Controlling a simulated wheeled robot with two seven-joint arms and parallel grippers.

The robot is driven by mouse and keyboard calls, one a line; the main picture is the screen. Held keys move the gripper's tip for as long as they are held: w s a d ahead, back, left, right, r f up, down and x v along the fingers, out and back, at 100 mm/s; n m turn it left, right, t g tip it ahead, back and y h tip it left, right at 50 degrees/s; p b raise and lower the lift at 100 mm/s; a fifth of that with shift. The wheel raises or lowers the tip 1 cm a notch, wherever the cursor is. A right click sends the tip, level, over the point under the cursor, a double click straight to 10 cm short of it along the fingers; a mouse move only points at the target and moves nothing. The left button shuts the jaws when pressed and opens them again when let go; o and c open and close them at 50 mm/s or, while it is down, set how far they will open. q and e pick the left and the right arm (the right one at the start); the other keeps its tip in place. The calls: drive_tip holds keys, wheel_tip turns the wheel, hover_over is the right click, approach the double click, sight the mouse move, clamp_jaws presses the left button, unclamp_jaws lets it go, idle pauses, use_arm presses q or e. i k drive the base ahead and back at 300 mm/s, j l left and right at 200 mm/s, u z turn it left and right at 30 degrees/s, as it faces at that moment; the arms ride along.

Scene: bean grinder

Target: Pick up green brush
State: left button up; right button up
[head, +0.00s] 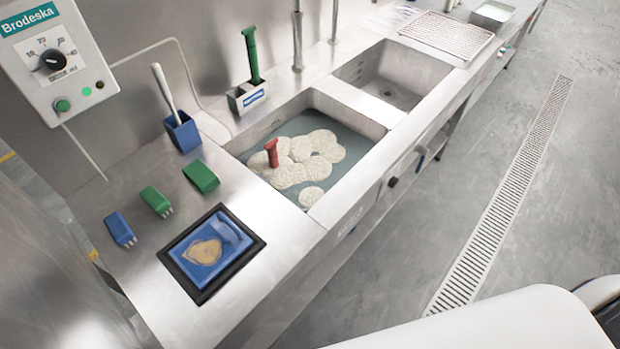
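Three green things could be the brush. A small green block (155,200) with pale prongs or bristles at its lower end lies on the steel counter. A larger plain green block (201,176) lies to its right, nearer the sink. A green-handled tool (251,56) stands upright in a holder with a blue label (248,98) against the back wall. I cannot tell from this view which ones have bristles underneath. Neither of my grippers is in view, and nothing touches these green things.
A blue pronged block (120,229), a blue cup (182,132) with a white-handled tool, and a black-framed blue tray (178,264) are on the counter (125,180). A sink (348,140) holds pale round pieces and a red-handled tool (271,152). A control box (52,52) hangs upper left.

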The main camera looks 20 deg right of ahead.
sight(157, 203)
drive_tip(key=l+u, duration=0.3)
drive_tip(key=l, duration=0.5)
drive_tip(key=l+u, duration=0.25)
drive_tip(key=l, duration=0.55)
drive_tip(key=k, duration=0.05)
